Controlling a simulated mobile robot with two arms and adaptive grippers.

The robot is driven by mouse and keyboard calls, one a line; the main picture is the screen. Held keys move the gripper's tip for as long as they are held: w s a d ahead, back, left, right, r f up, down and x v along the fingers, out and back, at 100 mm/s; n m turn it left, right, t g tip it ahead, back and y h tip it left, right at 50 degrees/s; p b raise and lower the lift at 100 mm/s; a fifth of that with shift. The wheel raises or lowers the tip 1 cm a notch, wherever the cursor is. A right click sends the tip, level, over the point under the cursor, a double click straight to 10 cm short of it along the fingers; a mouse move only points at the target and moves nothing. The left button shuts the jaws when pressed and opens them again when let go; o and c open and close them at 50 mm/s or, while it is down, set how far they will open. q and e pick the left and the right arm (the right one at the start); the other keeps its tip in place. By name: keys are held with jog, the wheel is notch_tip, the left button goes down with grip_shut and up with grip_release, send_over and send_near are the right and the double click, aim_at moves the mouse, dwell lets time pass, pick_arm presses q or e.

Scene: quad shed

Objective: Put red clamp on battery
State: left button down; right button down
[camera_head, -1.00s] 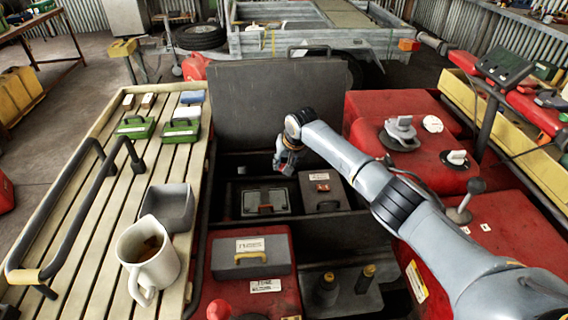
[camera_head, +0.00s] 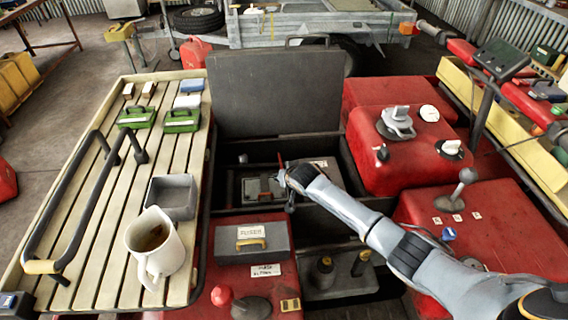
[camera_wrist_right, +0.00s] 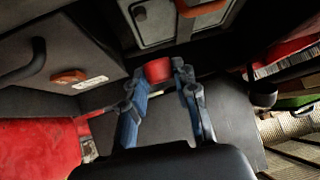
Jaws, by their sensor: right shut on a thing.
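My right gripper (camera_head: 287,184) reaches in from the right over the open dark bay in the middle. In the right wrist view its fingers (camera_wrist_right: 160,80) are shut on the red clamp (camera_wrist_right: 158,70), which shows as a small red block between the tips. A grey case with an orange handle (camera_head: 258,190) lies below and left of the gripper, apart from it as far as I can tell. A second grey box (camera_head: 328,172) is partly hidden behind my arm. I cannot tell for sure which is the battery. My left gripper is out of view.
A raised dark lid (camera_head: 272,95) stands behind the bay. Red covers (camera_head: 385,170) border it on the right. A slatted bench with a white mug (camera_head: 160,262) is on the left. A grey fuse box (camera_head: 250,240) and dark posts (camera_head: 323,272) are in front.

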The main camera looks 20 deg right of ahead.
jog(key=shift+s+a+f+b, duration=0.1)
jog(key=shift+s+f+b, duration=0.15)
jog(key=shift+f, duration=0.6)
jog(key=shift+s+f+b, duration=0.15)
jog(key=shift+s+f, duration=0.1)
jog(key=shift+f, duration=0.55)
jog(key=shift+s+a+f+b, duration=0.1)
jog(key=shift+s+f+b, duration=0.15)
jog(key=shift+f, duration=0.6)
jog(key=c, duration=1)
grip_release()
jog(key=shift+r, duration=0.25)
jog(key=shift+w, duration=0.15)
jog(key=shift+r, duration=0.15)
notch_tip(320, 180, up, 10)
jog(key=shift+f, duration=0.15)
